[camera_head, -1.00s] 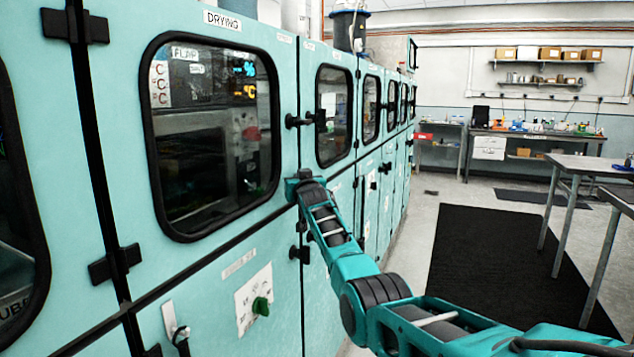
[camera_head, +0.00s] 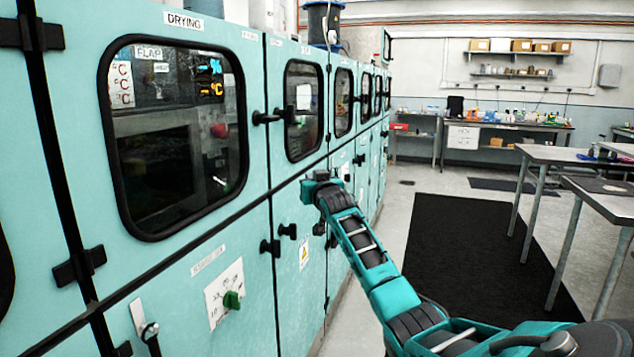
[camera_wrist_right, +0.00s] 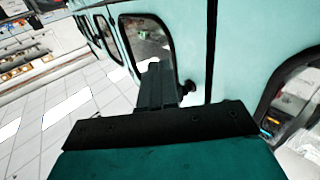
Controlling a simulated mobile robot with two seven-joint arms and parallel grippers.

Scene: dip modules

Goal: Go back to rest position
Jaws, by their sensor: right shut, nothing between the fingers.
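My right arm reaches in from the lower right of the head view, beside the row of teal machine modules (camera_head: 205,60). My right gripper (camera_head: 318,178) is at its far end, in front of the teal panels below the second window. In the right wrist view the gripper (camera_wrist_right: 157,75) is shut, with nothing between its fingers. A dark door handle (camera_wrist_right: 188,88) shows close beside the fingers in that view; I cannot tell the gap. My left gripper is not in view.
The DRYING module's window (camera_head: 180,135) is closed at left. A green knob (camera_head: 232,300) and dark handles (camera_head: 265,118) stick out from the panels.

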